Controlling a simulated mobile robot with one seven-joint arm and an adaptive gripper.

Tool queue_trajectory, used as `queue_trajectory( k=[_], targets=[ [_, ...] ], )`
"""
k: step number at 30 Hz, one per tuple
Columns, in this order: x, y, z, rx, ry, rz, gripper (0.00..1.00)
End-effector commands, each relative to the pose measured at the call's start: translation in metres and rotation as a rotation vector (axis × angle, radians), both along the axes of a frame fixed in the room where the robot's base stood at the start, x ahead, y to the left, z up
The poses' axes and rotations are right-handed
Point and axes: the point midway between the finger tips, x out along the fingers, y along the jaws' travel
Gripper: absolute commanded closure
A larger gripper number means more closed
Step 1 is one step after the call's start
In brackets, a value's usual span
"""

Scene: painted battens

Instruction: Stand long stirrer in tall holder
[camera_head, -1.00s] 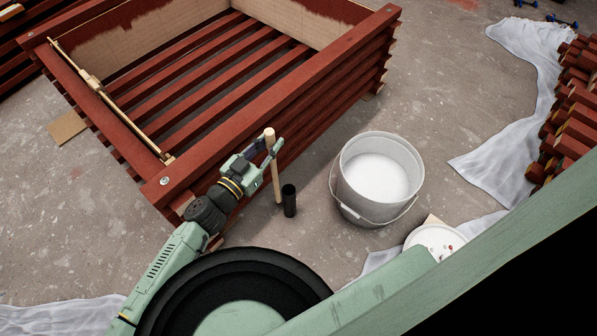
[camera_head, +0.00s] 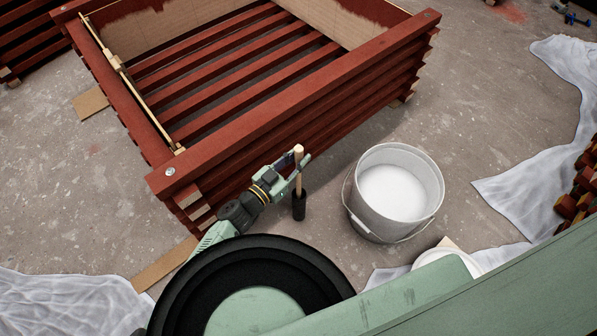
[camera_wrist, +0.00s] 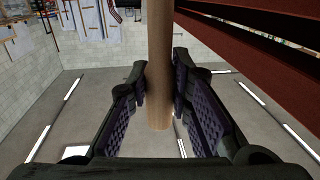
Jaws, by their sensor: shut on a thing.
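The long stirrer (camera_head: 298,173) is a pale wooden rod and stands about upright. My gripper (camera_head: 300,162) is shut on its upper part, and its top end shows just above the fingers. The tall holder (camera_head: 299,208) is a slim black cylinder standing on the floor right below. The stirrer's lower end goes out of sight at the holder's mouth and looks to be inside it; how deep is hidden. In the wrist view the stirrer (camera_wrist: 159,60) runs between both dark finger pads; the holder is not seen there.
A white bucket (camera_head: 357,224) with pale contents stands right of the holder. A red slatted batten stack (camera_head: 290,92) rises close behind and left of my gripper. White sheets (camera_head: 520,190) lie at the right. Bare concrete floor lies between the stack and bucket.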

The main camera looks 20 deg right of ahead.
Motion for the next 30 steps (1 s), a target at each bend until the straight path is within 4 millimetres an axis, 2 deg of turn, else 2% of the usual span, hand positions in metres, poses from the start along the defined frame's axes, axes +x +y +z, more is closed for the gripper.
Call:
queue_trajectory(
  k=[1, 7, 14, 26, 27, 30],
  targets=[
    [0.0, 0.0, -0.009, -0.001, 0.0, 0.001, 1.0],
    [0.0, 0.0, -0.025, -0.001, 0.0, 0.0, 1.0],
    [0.0, 0.0, -0.057, -0.001, 0.0, 0.0, 1.0],
    [0.0, 0.0, -0.062, -0.001, 0.0, 0.0, 1.0],
    [0.0, 0.0, -0.063, -0.001, 0.0, 0.0, 0.8],
    [0.0, 0.0, -0.062, -0.001, 0.0, 0.0, 0.73]
  ],
)
